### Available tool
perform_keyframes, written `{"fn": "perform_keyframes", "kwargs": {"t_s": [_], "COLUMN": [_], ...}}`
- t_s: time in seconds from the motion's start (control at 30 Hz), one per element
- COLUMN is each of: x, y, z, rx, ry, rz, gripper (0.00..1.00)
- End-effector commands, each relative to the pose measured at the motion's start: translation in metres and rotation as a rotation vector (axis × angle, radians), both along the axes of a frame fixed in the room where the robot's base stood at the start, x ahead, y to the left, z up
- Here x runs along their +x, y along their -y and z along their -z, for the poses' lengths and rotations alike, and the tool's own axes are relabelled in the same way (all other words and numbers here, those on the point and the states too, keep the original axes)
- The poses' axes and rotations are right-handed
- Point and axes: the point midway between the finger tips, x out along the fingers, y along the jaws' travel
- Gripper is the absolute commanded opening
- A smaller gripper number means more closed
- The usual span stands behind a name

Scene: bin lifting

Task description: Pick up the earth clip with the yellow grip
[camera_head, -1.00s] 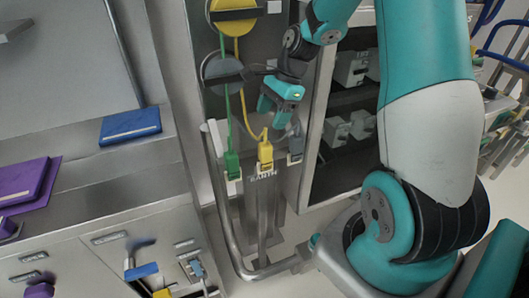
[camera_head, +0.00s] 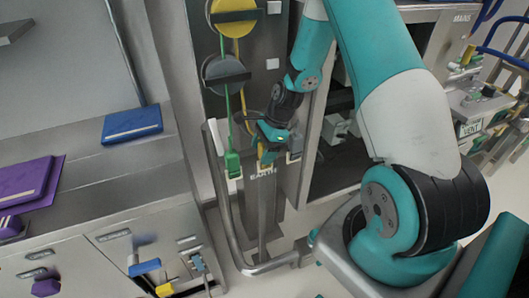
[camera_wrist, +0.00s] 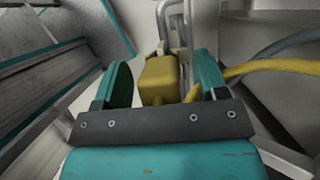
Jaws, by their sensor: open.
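The yellow earth clip (camera_wrist: 160,75) sits between the two teal fingers of my gripper (camera_wrist: 160,85) in the wrist view. The fingers stand apart on either side of it, with a visible gap at least on the left. A yellow cable runs off to the right from it. In the head view my gripper (camera_head: 268,145) is over the clip's place on the stand above the EARTH label (camera_head: 263,172) and hides most of the yellow clip. A green clip (camera_head: 233,163) hangs just left of it on the same stand.
A grey clip (camera_head: 294,152) is close on the right of my gripper. A bent metal rail (camera_head: 225,215) runs around the stand. Yellow and grey cable reels (camera_head: 224,73) are above. A counter with a blue book (camera_head: 132,124) is at left.

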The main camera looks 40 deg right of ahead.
Motion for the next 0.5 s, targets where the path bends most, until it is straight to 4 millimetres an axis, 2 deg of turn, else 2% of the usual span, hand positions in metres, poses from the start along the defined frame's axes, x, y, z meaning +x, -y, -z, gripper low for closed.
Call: {"fn": "perform_keyframes", "kwargs": {"t_s": [0.23,0.27,0.5], "x": [0.0006,0.0006,0.0006], "y": [-0.0007,-0.0007,-0.0005], "z": [0.0026,0.0025,0.0023], "rx": [-0.001,-0.001,-0.001], "ry": [0.001,0.001,0.001], "rz": [0.001,0.001,0.001], "gripper": [0.66,0.61,0.06]}}
